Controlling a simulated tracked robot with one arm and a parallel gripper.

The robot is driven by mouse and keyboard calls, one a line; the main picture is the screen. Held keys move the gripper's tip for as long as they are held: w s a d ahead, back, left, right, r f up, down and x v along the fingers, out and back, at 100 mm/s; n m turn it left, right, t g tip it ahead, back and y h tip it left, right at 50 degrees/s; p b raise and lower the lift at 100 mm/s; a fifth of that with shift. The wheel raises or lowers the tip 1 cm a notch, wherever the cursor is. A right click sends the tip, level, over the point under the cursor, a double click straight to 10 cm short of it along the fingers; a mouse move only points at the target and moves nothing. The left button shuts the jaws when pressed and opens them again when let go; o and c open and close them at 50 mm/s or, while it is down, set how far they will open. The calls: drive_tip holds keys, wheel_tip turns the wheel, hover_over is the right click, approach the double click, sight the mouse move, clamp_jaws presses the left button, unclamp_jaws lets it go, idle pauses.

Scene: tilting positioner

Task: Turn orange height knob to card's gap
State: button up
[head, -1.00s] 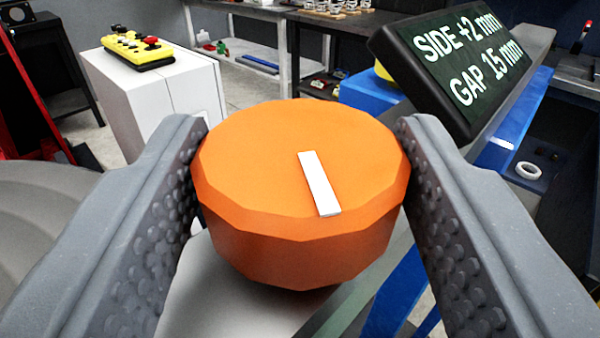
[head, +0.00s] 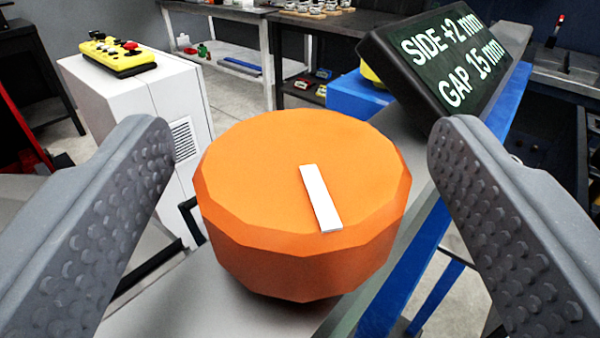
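The orange height knob (head: 270,180) fills the middle of the head view, a faceted round knob. Its white pointer mark (head: 321,198) runs from the centre of the top toward the near edge, leaning slightly right. My gripper (head: 298,170) is open around the knob, with a visible gap between each dimpled finger and its sides. The dark display card (head: 440,60) at the upper right reads "SIDE +2 mm" and "GAP 15 mm". No scale around the knob is visible.
A white cabinet (head: 140,105) stands at left with a yellow control pendant (head: 115,54) on top. A blue beam (head: 425,250) runs below and right of the knob. Workbenches (head: 335,40) with small parts stand at the back.

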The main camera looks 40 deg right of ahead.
sight(299, 273)
drive_tip(key=shift+f, duration=0.1)
drive_tip(key=b+v, duration=0.1)
drive_tip(key=v, duration=0.4)
drive_tip(key=shift+s+a+f+b, duration=0.1)
drive_tip(key=shift+a+f+b, duration=0.05)
drive_tip(key=shift+b, duration=0.25)
drive_tip(key=shift+v, duration=1.1)
